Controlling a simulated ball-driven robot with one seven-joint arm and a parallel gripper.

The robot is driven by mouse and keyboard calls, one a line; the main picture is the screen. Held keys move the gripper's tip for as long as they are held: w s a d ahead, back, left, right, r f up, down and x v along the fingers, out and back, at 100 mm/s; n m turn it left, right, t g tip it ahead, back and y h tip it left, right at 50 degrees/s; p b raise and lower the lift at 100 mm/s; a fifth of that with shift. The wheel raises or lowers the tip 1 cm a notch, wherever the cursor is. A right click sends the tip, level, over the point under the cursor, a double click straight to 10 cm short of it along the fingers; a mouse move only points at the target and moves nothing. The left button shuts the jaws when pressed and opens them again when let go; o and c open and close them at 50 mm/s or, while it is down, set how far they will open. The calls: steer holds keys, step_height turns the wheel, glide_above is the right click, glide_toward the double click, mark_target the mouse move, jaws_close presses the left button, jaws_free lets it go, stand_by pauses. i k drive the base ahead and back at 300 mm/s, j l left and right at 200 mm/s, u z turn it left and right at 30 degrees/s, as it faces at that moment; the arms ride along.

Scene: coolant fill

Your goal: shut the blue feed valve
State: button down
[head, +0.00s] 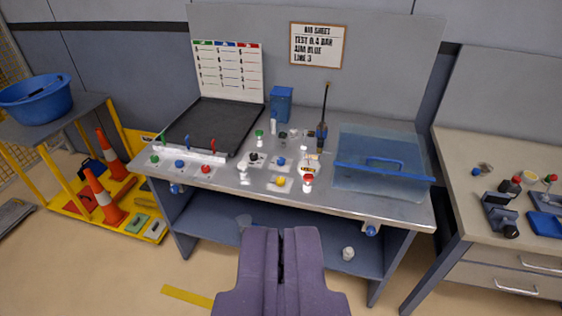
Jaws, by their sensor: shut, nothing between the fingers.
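A white manifold bar (192,152) lies along the front left of the workbench, at the front edge of a dark tray. It carries a green lever (163,139), a blue lever (187,142) and a red lever (213,147), all roughly upright. In front sits a blue knob (180,163) between a green one and a red one. Blue fittings also show under the bench edge at left (176,188) and right (371,230). Which of these is the feed valve I cannot tell for sure. My gripper (281,231) is shut and empty, low in front of the bench, apart from everything.
Small coloured parts and bottles crowd the bench middle; a clear blue-rimmed bin (383,190) stands at right. A dark tray (215,125) lies behind the manifold. A yellow cart with orange cones (103,195) is at left; another bench (470,210) at right. Floor in front is open.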

mark_target(280, 162)
steer(key=i, duration=0.85)
steer(key=i+l, duration=0.15)
steer(key=i, duration=0.7)
steer(key=i+u, duration=0.1)
steer(key=i, duration=0.8)
